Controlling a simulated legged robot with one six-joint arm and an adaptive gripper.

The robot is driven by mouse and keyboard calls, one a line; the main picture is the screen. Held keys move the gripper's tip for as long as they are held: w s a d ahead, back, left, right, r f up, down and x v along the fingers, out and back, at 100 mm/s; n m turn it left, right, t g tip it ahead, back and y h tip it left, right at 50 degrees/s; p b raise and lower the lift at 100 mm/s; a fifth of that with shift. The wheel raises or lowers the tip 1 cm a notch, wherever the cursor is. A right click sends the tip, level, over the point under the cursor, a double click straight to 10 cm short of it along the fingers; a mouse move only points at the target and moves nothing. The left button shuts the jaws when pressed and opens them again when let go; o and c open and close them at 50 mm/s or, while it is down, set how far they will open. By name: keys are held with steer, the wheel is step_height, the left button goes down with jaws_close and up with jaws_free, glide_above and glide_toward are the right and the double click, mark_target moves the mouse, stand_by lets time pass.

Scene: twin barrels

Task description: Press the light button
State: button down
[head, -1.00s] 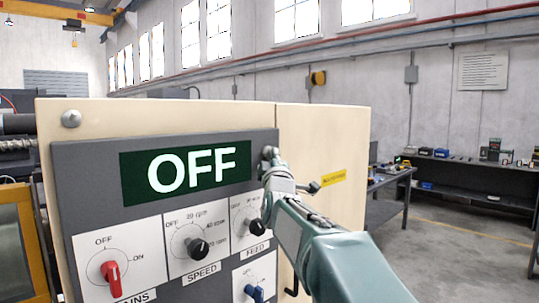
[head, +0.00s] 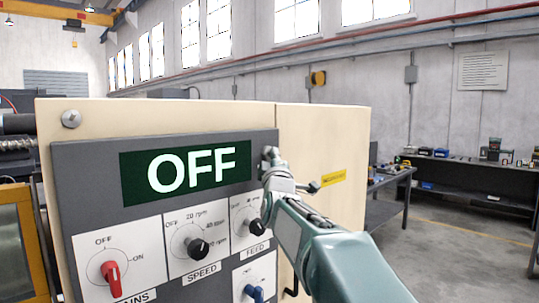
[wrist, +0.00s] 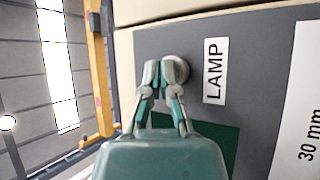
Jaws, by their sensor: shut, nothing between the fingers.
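The grey control panel (head: 100,200) has a dark green display (head: 195,172) reading OFF. In the wrist view, a round grey button (wrist: 181,70) sits beside the LAMP label (wrist: 215,72), partly hidden by my fingertips. My gripper (wrist: 158,70) is shut and empty, with its fingertips at the left edge of the button. I cannot tell whether they touch it. In the head view my gripper (head: 270,160) is at the panel's upper right corner, and the button and its label cannot be made out behind it.
Below the display are a red knob (head: 111,272), a black SPEED knob (head: 197,248), a black FEED knob (head: 256,226) and a blue knob (head: 254,293). A bolt (head: 71,119) sticks out of the cream housing (head: 325,150). Workbenches stand at the right, with open floor before them.

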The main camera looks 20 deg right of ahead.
steer(key=shift+w, duration=0.15)
steer(key=shift+w+a+r, duration=0.1)
steer(key=shift+w+a, duration=0.05)
steer(key=shift+w, duration=0.05)
stand_by(0.3)
steer(key=shift+s, duration=0.4)
stand_by(0.4)
steer(key=s+d, duration=0.2)
steer(key=s, duration=0.3)
steer(key=shift+s+d, duration=0.15)
steer(key=shift+s, duration=0.2)
